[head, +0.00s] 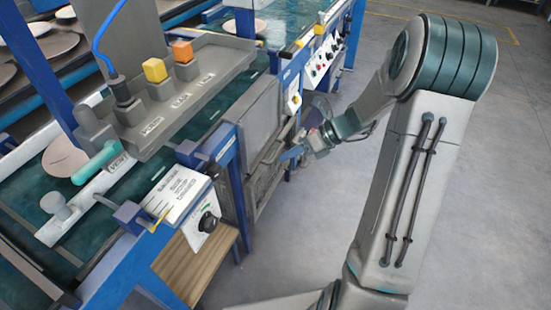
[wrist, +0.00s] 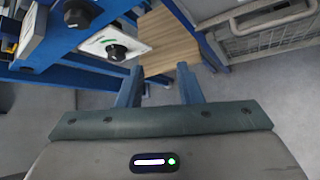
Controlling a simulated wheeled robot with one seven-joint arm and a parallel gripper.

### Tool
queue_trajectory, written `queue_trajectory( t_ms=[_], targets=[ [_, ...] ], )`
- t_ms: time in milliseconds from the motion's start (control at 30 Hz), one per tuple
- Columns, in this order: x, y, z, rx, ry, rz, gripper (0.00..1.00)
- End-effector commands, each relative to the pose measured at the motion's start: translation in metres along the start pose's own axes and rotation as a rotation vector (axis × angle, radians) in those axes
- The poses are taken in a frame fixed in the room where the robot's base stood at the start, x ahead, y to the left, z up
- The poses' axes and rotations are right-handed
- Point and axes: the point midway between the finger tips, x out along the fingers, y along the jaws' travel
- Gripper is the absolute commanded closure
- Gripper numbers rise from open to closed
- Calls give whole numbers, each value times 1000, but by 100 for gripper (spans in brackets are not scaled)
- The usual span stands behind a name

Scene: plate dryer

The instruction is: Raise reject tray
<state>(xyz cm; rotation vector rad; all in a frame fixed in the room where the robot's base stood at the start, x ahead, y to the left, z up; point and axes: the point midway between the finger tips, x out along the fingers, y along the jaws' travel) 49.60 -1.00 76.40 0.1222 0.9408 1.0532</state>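A grey tray with wire-mesh sides (head: 262,182), which looks like the reject tray, hangs low on the side of the blue-framed machine in the head view. It also shows at the upper right of the wrist view (wrist: 275,40), with a bar along its upper edge. My gripper (head: 289,155) is beside the tray at about its upper part in the head view. In the wrist view the two blue fingers of my gripper (wrist: 160,80) stand apart with nothing between them. The tray is off to the right of the fingers there. Its inside is mostly hidden.
A white control box with a black knob (head: 203,215) juts from the frame, above a wooden board (head: 195,265); both show in the wrist view. A panel with coloured blocks (head: 180,85) stands above the conveyor. The grey floor (head: 285,235) to the right is clear.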

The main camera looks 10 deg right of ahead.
Motion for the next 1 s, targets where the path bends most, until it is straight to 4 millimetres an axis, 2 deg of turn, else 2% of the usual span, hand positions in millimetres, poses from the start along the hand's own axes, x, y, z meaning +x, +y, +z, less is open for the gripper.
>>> queue_trajectory(
  t_ms=[33,200,300,400,500,667,767,1000],
  targets=[
    [11,-30,-13,139,-70,14,68],
    [20,-103,-32,582,-303,89,68],
    [21,-137,-42,781,-415,141,68],
    [20,-161,-51,921,-497,187,68],
    [19,-175,-56,1004,-545,218,68],
    [24,-182,-54,1043,-568,234,68],
    [36,-183,-47,1042,-566,233,68],
    [79,-187,-20,1039,-564,233,68]
  ],
)
